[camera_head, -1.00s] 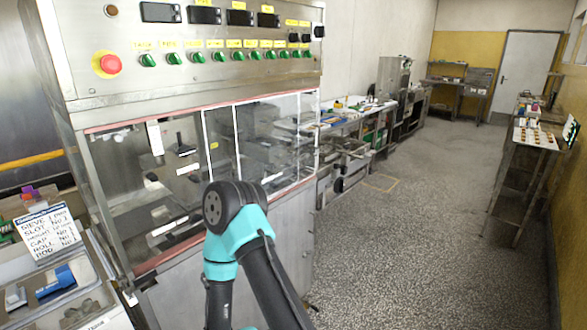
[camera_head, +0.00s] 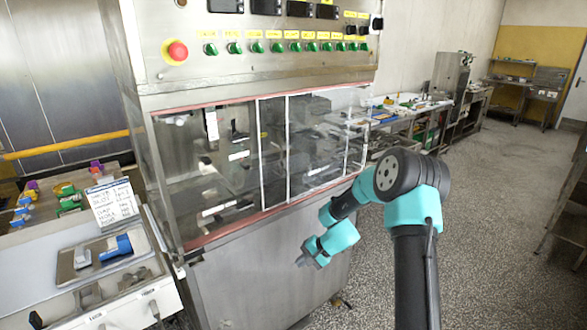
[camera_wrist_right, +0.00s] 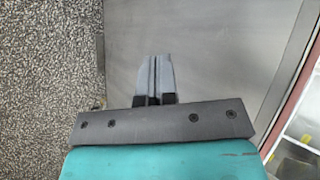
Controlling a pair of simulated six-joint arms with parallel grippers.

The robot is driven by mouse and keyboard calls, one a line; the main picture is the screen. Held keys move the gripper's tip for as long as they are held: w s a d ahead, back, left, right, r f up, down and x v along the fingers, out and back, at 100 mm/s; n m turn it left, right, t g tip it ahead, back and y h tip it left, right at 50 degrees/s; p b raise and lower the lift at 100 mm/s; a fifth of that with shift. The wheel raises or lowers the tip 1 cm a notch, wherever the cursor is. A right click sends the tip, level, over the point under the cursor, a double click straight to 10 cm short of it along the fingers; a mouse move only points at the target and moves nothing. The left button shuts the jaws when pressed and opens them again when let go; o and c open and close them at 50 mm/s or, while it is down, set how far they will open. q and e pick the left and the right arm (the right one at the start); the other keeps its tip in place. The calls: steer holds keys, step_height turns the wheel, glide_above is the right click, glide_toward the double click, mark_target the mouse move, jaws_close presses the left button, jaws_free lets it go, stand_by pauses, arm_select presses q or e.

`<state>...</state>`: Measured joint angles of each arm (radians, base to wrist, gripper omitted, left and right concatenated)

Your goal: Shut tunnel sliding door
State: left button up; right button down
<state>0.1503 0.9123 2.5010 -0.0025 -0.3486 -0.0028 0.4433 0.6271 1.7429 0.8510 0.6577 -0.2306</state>
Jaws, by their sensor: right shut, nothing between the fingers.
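The tunnel is a steel machine with a long window framed in red. Its clear sliding door (camera_head: 317,150) has white upright edges and shows in the head view at the window's middle and right. I cannot tell how far the pane covers the left part of the window. My right gripper (camera_head: 302,262) is low in front of the steel cabinet, below the window's lower red edge and apart from the door. In the right wrist view its fingers (camera_wrist_right: 154,75) are together and empty against a grey steel panel. My left gripper is not in view.
A control panel with green knobs (camera_head: 277,47) and a red stop button (camera_head: 178,52) is above the window. A side table with a steel tray (camera_head: 75,262) and a written card (camera_head: 112,202) stands at left. Speckled floor (camera_head: 480,220) is free at right.

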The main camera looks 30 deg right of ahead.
steer(key=w+d+r+t+y, duration=0.1)
steer(key=d+r, duration=0.3)
steer(key=r, duration=0.6)
steer(key=w+d+r+t+y, duration=0.2)
steer(key=d+r+t, duration=0.2)
steer(key=r, duration=0.7)
steer(key=w+d+r+n+t+y, duration=0.1)
steer(key=w+d+r+t, duration=0.1)
steer(key=d+r, duration=0.4)
step_height(320, 180, up, 5)
steer(key=shift+w+d+f+t, duration=0.15)
steer(key=shift+w+t, duration=0.1)
steer(key=shift+t, duration=0.25)
steer(key=x, duration=0.4)
steer(key=s+a+x, duration=0.1)
steer(key=x, duration=0.3)
steer(key=s+a+x, duration=0.1)
steer(key=x, duration=0.3)
steer(key=shift+w+a, duration=0.3)
steer(key=shift+a, duration=0.15)
